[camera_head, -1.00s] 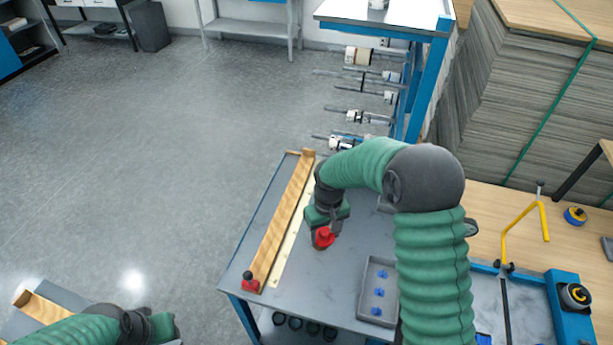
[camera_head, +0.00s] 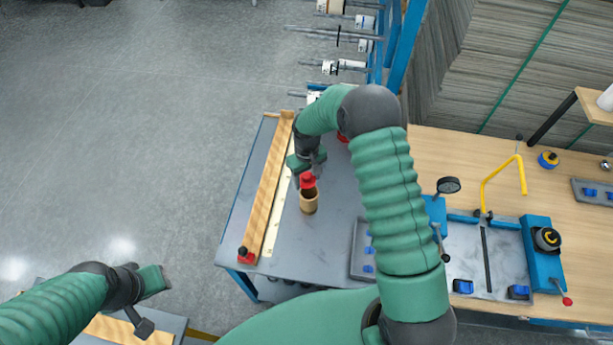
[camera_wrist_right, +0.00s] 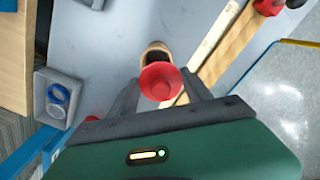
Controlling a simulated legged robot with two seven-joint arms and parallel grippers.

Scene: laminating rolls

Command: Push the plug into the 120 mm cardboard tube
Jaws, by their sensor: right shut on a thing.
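The red plug (camera_head: 307,181) is held by my right gripper (camera_head: 305,172), which is shut on it. The plug also shows in the right wrist view (camera_wrist_right: 161,84), between the two dark fingers (camera_wrist_right: 160,97). The short brown cardboard tube (camera_head: 309,203) stands upright on the grey table, just below the plug in the head view. In the wrist view the tube's dark open mouth (camera_wrist_right: 155,58) shows partly behind the plug. Whether the plug touches the rim cannot be told. My left gripper (camera_head: 150,302) is at lower left, away from the tube; its jaw opening is unclear.
A long wooden strip (camera_head: 268,185) with a red end piece (camera_head: 245,254) lies along the table's left side. A grey tray (camera_head: 362,262) with blue parts sits to the right of the tube. A blue-framed fixture (camera_head: 541,262) stands farther right.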

